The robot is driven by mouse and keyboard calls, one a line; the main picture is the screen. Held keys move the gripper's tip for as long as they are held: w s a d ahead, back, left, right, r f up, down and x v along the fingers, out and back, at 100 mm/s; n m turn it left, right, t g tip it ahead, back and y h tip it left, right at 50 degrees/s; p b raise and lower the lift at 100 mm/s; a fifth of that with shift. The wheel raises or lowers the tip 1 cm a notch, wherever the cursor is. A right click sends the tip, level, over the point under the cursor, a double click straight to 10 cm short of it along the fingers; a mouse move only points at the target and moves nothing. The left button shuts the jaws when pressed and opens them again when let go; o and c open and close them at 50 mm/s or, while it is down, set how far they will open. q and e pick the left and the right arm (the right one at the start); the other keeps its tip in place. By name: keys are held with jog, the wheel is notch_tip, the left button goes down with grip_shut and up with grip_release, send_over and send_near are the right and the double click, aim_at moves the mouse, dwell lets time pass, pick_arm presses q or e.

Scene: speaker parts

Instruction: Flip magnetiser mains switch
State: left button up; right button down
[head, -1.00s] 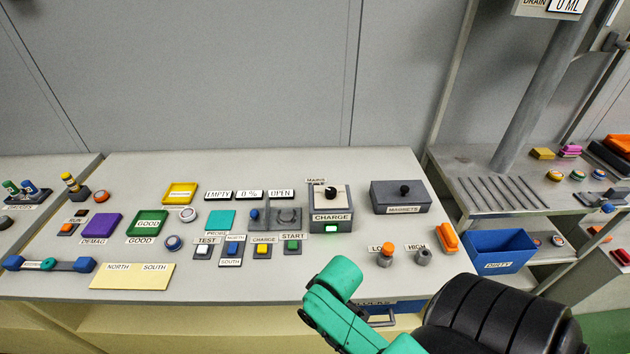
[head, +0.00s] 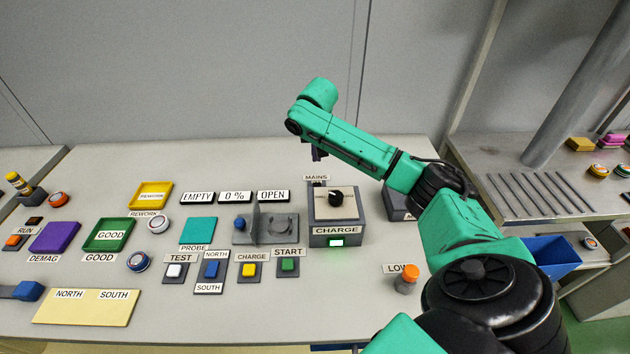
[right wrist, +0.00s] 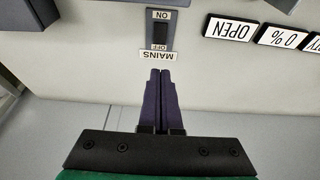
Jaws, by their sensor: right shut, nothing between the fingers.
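The mains switch (right wrist: 160,34) shows in the right wrist view as a small dark rocker on a grey plate, between an ON label and an OFF label. A MAINS label (right wrist: 156,55) lies beside it. In the head view the MAINS label (head: 316,178) sits behind the CHARGE box (head: 336,229), and the switch itself cannot be made out there. My right gripper (right wrist: 160,73) is shut and empty, its dark fingertips just short of the MAINS label in the picture. In the head view the right gripper (head: 318,154) hangs pointing down above the label. My left gripper is not in view.
The CHARGE box with a black knob (head: 336,197) and a lit green lamp stands close to the gripper. EMPTY, 0 % and OPEN displays (head: 235,197) lie to the left. A grey box (head: 399,203) is partly hidden behind my arm. A wall rises behind the bench.

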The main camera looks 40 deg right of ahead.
notch_tip(320, 180, up, 2)
jog(key=s+a, duration=0.2)
jog(key=p, duration=0.1)
send_near(315, 185)
jog(key=x, duration=0.6)
jog(key=shift+w+d+r+p, duration=0.1)
jog(key=shift+p, duration=0.2)
jog(key=shift+f, duration=0.4)
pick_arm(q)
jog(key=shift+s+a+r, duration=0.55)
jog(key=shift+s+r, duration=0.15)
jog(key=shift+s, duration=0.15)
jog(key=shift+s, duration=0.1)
